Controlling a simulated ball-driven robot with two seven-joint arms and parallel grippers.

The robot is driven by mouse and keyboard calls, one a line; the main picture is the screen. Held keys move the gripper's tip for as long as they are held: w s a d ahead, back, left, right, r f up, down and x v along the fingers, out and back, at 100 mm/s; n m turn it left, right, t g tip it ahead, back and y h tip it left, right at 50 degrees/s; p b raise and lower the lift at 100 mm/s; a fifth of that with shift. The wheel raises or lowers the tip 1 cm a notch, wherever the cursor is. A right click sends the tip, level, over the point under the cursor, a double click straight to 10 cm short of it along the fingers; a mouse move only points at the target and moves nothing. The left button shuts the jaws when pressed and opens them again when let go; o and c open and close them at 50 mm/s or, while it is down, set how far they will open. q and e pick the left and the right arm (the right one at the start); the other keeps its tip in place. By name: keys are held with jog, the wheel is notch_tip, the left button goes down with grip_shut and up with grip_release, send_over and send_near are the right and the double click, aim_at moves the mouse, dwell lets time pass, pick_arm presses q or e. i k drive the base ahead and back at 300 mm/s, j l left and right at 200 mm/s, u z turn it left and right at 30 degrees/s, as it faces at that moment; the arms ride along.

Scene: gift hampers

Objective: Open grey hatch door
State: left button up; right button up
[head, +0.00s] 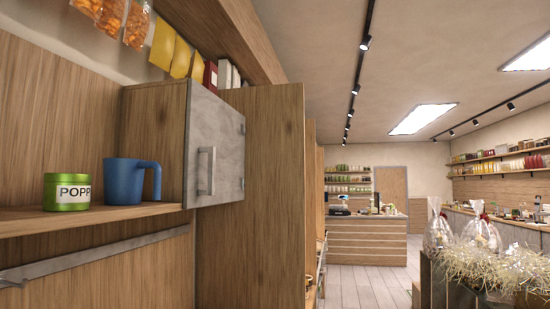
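The grey hatch door (228,150) is on a small wooden cabinet to the left of the middle. It looks shut, its face flush on the cabinet front. A vertical metal bar handle (206,171) is fixed near its left edge. Neither of my grippers shows in the head view, so nothing is seen touching the door or the handle.
A blue mug (128,180) and a green tin (67,192) stand on the wooden shelf (90,217) left of the hatch. A tall wooden panel (262,200) stands right beside the door. A metal rail (100,252) runs below the shelf. Open floor (362,285) lies further right.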

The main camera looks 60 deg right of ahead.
aim_at(215, 132)
jog(key=z, duration=1.55)
jog(key=i+l, duration=0.2)
jog(key=l+z, duration=0.05)
jog(key=l, duration=0.05)
